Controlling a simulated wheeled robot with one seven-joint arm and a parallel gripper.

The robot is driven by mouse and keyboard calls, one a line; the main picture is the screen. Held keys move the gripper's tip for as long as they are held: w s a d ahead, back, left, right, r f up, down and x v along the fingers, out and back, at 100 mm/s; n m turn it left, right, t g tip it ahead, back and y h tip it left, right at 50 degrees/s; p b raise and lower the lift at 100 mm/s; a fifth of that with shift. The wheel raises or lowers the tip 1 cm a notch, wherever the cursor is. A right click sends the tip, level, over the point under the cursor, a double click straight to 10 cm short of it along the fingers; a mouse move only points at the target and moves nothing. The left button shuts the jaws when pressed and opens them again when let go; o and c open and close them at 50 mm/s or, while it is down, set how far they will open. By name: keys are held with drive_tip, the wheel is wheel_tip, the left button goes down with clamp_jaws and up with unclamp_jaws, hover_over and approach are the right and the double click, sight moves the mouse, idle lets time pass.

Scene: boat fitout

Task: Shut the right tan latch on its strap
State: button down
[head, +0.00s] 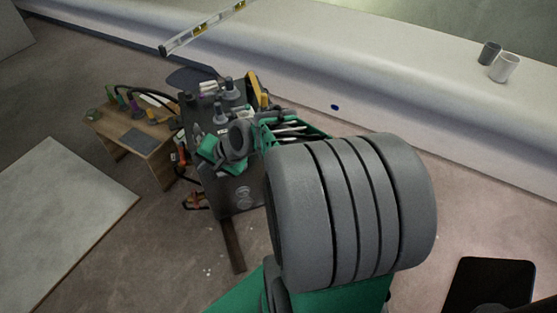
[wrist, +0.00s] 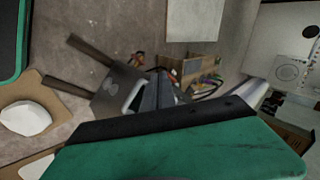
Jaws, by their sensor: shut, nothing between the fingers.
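I cannot make out the right tan latch or its strap in either view. In the wrist view, the dark grey fingers of my gripper (wrist: 157,92) show beyond a green casing with a black edge, which fills the bottom of the picture. They are together, with nothing seen between them. They point toward the grey tool stand, clear of any latch that I can see. In the head view, my large grey arm link hides much of the middle, and I cannot clearly pick out the gripper among the green and grey parts near the stand.
A crowded grey tool stand (head: 243,193) is left of centre, beside a low wooden bench (head: 133,137) holding bottles. A spirit level (head: 205,27) and two cups (head: 505,68) rest on the long white ledge (head: 400,85). A pale panel (head: 60,215) lies at left. Some brown floor is bare.

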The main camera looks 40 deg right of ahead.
drive_tip(key=w+d+f+m+t+h+b, duration=0.1)
drive_tip(key=w+d+f+m+t+b, duration=0.2)
drive_tip(key=d+f+m+t+b, duration=0.8)
drive_tip(key=s+d+f+m+h+b, duration=0.3)
drive_tip(key=d+f+m+h+b, duration=0.1)
drive_tip(key=d+m, duration=0.3)
drive_tip(key=s+d+f+m+h+b, duration=0.4)
drive_tip(key=d+m, duration=0.4)
drive_tip(key=m, duration=0.3)
drive_tip(key=shift+s+d+f+g+h+b, duration=0.15)
drive_tip(key=shift+s+d+g+h+b, duration=0.2)
drive_tip(key=shift+h+b, duration=0.2)
drive_tip(key=shift+w, duration=0.1)
drive_tip(key=w+d+r+p, duration=0.1)
drive_tip(key=w+r+p, duration=0.1)
drive_tip(key=w, duration=0.3)
drive_tip(key=w+d+r+p, duration=0.2)
drive_tip(key=w+p, duration=0.1)
drive_tip(key=w, duration=0.2)
drive_tip(key=shift+d+r, duration=0.25)
drive_tip(key=shift+r, duration=0.05)
